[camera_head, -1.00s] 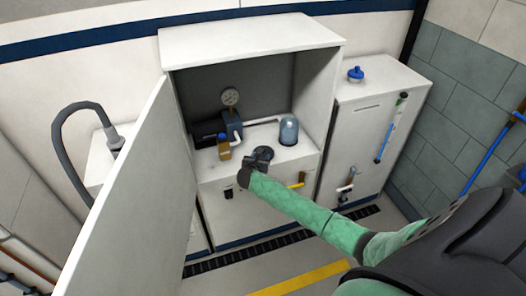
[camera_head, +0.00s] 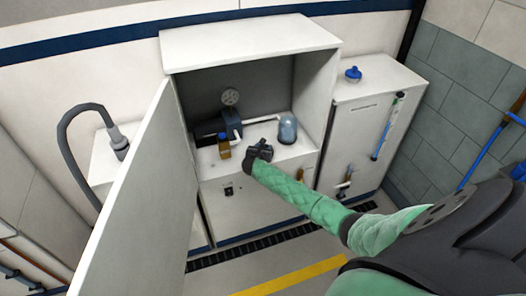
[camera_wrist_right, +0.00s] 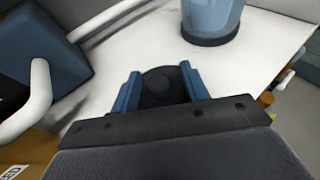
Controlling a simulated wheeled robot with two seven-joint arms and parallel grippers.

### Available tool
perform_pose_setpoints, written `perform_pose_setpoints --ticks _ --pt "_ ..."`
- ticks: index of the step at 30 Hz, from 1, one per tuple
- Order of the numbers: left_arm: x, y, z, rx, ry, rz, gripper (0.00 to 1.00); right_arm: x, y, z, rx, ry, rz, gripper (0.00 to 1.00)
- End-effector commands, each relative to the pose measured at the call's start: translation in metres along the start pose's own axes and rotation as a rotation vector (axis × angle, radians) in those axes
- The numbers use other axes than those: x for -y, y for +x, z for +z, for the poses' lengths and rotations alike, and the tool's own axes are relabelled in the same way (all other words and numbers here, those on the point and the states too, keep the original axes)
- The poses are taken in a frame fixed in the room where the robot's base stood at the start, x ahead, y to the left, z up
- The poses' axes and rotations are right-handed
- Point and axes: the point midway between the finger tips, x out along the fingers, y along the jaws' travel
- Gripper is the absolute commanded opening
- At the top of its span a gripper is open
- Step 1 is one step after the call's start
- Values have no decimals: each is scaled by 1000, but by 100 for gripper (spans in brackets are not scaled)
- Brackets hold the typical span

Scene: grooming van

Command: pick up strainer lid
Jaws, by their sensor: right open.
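In the head view my right gripper (camera_head: 261,147) is over the cabinet counter and mostly hides the lid. My left gripper is not in view.
A clear blue-tinted vessel (camera_head: 288,130) stands right of the gripper. A dark blue pump (camera_head: 208,130) with white pipes and an amber bottle (camera_head: 224,146) stand left. The cabinet's open door (camera_head: 135,190) and right side wall (camera_head: 314,97) flank the space.

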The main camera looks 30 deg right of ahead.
Motion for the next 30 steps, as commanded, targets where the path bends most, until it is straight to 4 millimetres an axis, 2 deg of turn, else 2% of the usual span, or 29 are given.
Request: perform_pose_setpoints --ticks 4,9,11,19,23,25,29,30 --pt "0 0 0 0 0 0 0 0 0 0 0 0 0 43" --pt "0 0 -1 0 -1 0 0 0 0 0 0 0 0 10" --pt "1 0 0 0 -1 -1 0 0 0 0 0 0 0 0" --pt "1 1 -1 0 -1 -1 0 0 0 0 0 0 0 0" --pt "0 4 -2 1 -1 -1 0 0 -3 7 2 0 2 0" --pt "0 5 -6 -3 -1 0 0 0 -5 14 2 2 2 0" --pt "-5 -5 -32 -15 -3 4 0 0 -14 37 4 2 3 0" --pt "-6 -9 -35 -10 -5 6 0 12 -16 40 2 -1 1 0"
